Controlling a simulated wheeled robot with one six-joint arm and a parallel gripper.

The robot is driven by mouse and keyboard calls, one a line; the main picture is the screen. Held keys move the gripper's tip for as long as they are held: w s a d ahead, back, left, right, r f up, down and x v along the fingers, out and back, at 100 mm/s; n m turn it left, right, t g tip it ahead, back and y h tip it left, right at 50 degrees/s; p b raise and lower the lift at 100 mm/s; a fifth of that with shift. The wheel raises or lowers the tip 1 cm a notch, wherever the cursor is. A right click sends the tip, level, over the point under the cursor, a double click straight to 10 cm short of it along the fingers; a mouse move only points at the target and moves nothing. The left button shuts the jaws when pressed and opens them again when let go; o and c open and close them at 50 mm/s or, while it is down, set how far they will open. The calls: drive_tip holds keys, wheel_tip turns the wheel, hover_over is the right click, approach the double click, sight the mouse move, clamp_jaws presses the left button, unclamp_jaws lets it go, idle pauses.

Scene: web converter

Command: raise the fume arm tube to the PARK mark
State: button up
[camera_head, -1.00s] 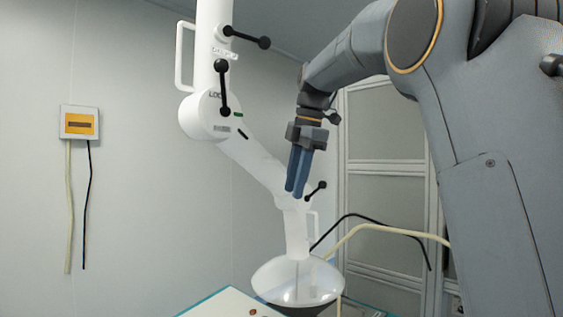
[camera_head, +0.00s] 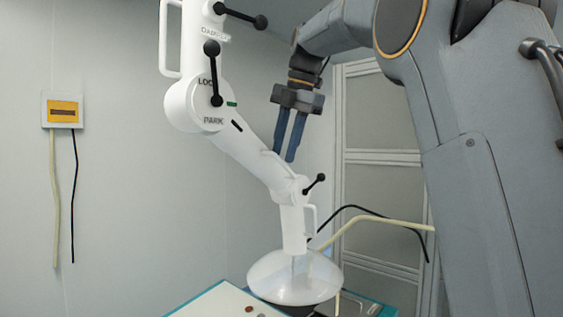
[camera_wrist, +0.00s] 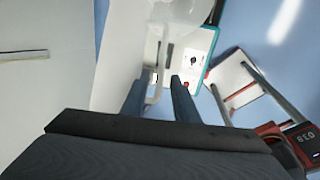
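The white fume arm tube (camera_head: 240,158) slopes down right from a round joint to a lower joint with a black-knobbed lever (camera_head: 315,184). The round joint carries the PARK mark (camera_head: 213,121), a LOCK label, a green mark (camera_head: 232,104) and a black-knobbed lever (camera_head: 214,75). A clear hood (camera_head: 295,278) hangs at the tube's lower end, below a small white handle (camera_head: 312,218). My gripper (camera_head: 285,153) is open and empty. It appears just right of the sloping tube in the head view; depth is unclear. In the wrist view its fingers (camera_wrist: 159,98) are apart, with a pale loop seen between them.
A white table with a teal edge (camera_head: 197,297) lies below the hood. A yellow-fronted wall box (camera_head: 63,112) with hanging cables is at left. A cream hose (camera_head: 375,222) and black cable run right of the tube. Framed panels (camera_head: 380,200) stand behind my arm.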

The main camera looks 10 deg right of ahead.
sight(281, 162)
drive_tip(key=shift+p+x, duration=0.35)
drive_tip(key=shift+x, duration=1.75)
drive_tip(key=shift+c, duration=0.4)
clamp_jaws()
